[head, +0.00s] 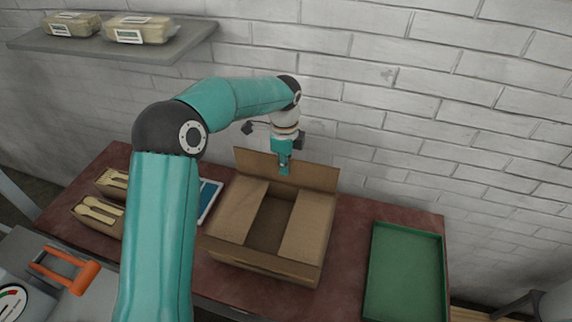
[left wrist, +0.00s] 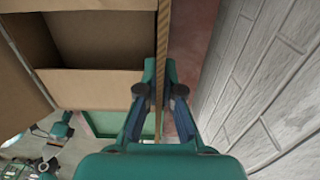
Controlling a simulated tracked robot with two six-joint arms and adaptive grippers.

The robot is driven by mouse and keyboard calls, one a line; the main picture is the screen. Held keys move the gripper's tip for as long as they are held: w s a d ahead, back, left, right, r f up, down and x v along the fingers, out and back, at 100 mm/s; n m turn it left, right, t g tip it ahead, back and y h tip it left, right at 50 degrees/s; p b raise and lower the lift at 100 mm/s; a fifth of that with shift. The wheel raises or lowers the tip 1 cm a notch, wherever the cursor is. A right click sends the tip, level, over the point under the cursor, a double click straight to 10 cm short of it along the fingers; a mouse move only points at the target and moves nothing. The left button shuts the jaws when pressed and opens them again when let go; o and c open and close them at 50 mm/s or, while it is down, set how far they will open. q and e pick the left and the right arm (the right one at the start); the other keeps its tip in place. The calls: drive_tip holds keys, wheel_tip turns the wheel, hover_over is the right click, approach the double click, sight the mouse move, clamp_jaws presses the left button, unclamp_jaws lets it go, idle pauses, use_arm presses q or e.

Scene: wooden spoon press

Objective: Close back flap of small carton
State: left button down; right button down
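The small carton (head: 308,228) stands on the table. Its two side flaps lie folded inward, with a dark gap between them. Its back flap (head: 317,175) stands up along the wall side, and its front flap (head: 262,262) is folded outward at the near edge. My left gripper (head: 285,170) points down at the middle of the back flap's top edge. In the left wrist view its fingers (left wrist: 160,75) lie on either side of the flap (left wrist: 162,35), seen edge-on, with the tips close against it.
A green tray (head: 372,275) is right of the carton, with bare table (head: 343,240) between. A tablet (head: 209,198) and boxes of wooden spoons (head: 97,212) are on the left. An orange-handled device (head: 75,275) is front left. The brick wall (head: 420,130) rises close behind.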

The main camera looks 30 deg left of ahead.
use_arm(q)
drive_tip(key=shift+s+d+f, duration=0.15)
drive_tip(key=shift+s+f, duration=0.1)
drive_tip(key=shift+s, duration=0.1)
drive_tip(key=c, duration=1.2)
unclamp_jaws()
drive_tip(key=shift+s+r, duration=0.1)
drive_tip(key=shift+r, duration=0.05)
wheel_tip(320, 180, up, 12)
